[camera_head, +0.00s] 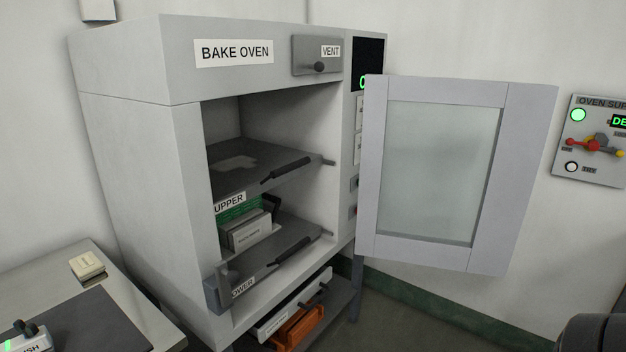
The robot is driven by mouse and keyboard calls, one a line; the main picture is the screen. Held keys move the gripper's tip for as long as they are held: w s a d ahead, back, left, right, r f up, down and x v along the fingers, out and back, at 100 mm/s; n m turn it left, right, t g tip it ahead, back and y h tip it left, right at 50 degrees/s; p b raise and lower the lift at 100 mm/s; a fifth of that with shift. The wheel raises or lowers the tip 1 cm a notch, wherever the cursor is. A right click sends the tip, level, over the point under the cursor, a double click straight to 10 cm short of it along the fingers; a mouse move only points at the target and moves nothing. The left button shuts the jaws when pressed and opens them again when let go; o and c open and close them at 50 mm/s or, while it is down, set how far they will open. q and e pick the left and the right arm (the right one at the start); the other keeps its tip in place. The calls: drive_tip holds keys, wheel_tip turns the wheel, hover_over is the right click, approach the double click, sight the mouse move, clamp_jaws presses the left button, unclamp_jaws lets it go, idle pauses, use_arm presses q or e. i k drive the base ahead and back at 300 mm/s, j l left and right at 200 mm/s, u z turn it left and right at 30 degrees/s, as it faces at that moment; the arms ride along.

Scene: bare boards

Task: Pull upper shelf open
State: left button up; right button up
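The bake oven (135,130) stands with its glass-paned door (440,175) swung open to the right. The upper shelf (225,180) is a dark grey plate inside the cavity, marked by an UPPER label (229,203). Its black bar handle (287,169) is at the front edge, near the cavity's mouth. A paler rectangular patch shows on the shelf, and nothing stands on it. The lower shelf (298,230) lies below with a similar handle (293,250). Neither of my grippers is in view.
A green item (240,211) and a pale labelled block (250,233) sit between the shelves. An orange tray (298,328) lies under the oven. A control panel (592,140) hangs on the right wall. A bench (115,290) stands at lower left. The open door occupies the right side.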

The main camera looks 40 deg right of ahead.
sight(241, 170)
drive_tip(key=z, duration=1)
